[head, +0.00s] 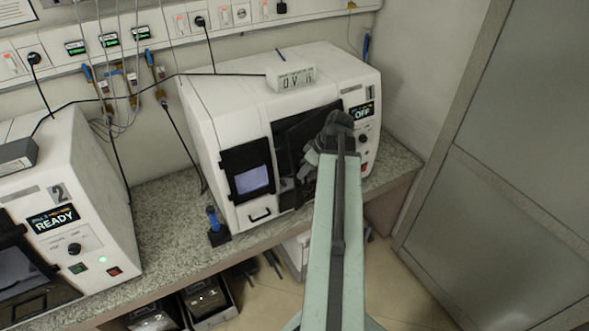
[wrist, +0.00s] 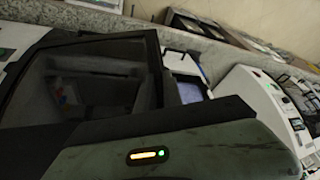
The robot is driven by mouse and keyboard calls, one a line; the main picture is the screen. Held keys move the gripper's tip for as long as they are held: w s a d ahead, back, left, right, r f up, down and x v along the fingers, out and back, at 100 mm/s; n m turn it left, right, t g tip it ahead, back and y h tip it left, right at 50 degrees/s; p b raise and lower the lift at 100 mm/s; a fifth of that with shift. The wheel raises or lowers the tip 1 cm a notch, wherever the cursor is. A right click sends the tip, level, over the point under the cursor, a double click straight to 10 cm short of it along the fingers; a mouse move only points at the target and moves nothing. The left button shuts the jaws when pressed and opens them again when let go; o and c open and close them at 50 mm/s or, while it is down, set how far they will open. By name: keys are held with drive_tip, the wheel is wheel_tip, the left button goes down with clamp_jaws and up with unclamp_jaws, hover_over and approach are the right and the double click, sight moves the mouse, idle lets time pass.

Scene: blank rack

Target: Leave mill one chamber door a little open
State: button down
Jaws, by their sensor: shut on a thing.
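Mill one (head: 225,110) is the white machine on the bench, with an OFF display. Its dark-glazed chamber door (head: 300,130) is in the middle of its front, partly behind my arm. In the head view the door looks angled out from the front; how wide its gap is I cannot tell. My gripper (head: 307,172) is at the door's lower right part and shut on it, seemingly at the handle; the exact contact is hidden. In the wrist view the dark door (wrist: 85,80) fills the left, close beyond my gripper's body, and the fingertips are not visible.
Mill two (head: 75,190), showing READY, stands at the left. A black-framed flap with a bluish window (head: 248,172) is left of the door. A blue-handled tool (head: 214,225) stands at the bench edge. A partition (head: 500,150) is at right.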

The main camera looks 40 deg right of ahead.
drive_tip(key=shift+s+d+r+n+y, duration=0.15)
drive_tip(key=shift+s+n, duration=0.1)
drive_tip(key=shift+s, duration=0.3)
drive_tip(key=shift+s+d+r+n+y, duration=0.15)
drive_tip(key=shift+s+n, duration=0.1)
drive_tip(key=shift+s, duration=0.3)
drive_tip(key=shift+f, duration=0.1)
drive_tip(key=c, duration=1.5)
unclamp_jaws()
drive_tip(key=shift+s, duration=0.1)
